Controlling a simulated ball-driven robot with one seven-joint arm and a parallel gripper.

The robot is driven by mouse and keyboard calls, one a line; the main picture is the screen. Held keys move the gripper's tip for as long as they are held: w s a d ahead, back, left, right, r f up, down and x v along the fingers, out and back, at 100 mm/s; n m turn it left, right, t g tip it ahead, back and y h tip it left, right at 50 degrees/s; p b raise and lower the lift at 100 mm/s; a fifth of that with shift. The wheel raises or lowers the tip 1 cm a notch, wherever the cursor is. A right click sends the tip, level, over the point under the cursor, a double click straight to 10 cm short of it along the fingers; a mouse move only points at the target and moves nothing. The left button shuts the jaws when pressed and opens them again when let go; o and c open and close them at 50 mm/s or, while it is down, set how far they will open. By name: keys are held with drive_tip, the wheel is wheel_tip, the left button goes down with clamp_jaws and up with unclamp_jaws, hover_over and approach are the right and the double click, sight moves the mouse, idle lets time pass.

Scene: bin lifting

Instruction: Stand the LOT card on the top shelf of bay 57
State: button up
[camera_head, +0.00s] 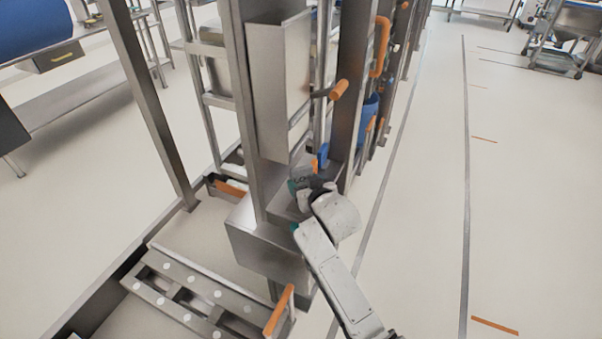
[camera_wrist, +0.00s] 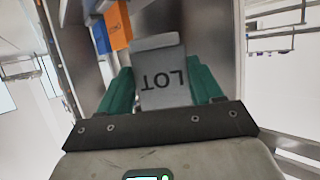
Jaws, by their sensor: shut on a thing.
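The LOT card (camera_wrist: 158,55) is a grey block or plate with dark LOT lettering, which reads upside down in the wrist view. My gripper (camera_wrist: 161,76) is shut on it, with a green finger on each side. In the head view my gripper (camera_head: 303,184) is at the end of my white arm, in among the metal uprights of the rack (camera_head: 267,225). The card cannot be made out clearly there. No bay number is readable, so I cannot tell which bay is 57.
In the wrist view an orange box (camera_wrist: 117,26) and a blue box (camera_wrist: 101,36) stand just beyond the card to the left. Metal walls flank the gripper. In the head view an orange handle (camera_head: 339,90) sticks out above the gripper. The aisle floor (camera_head: 425,220) at right is clear.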

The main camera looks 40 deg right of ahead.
drive_tip(key=shift+w+d, duration=0.1)
drive_tip(key=shift+d, duration=0.05)
wheel_tip(320, 180, down, 6)
drive_tip(key=b, duration=0.6)
drive_tip(key=shift+f, duration=0.25)
drive_tip(key=shift+f+b, duration=0.4)
drive_tip(key=shift+f, duration=0.15)
drive_tip(key=o, duration=1.3)
drive_tip(key=shift+c, duration=0.2)
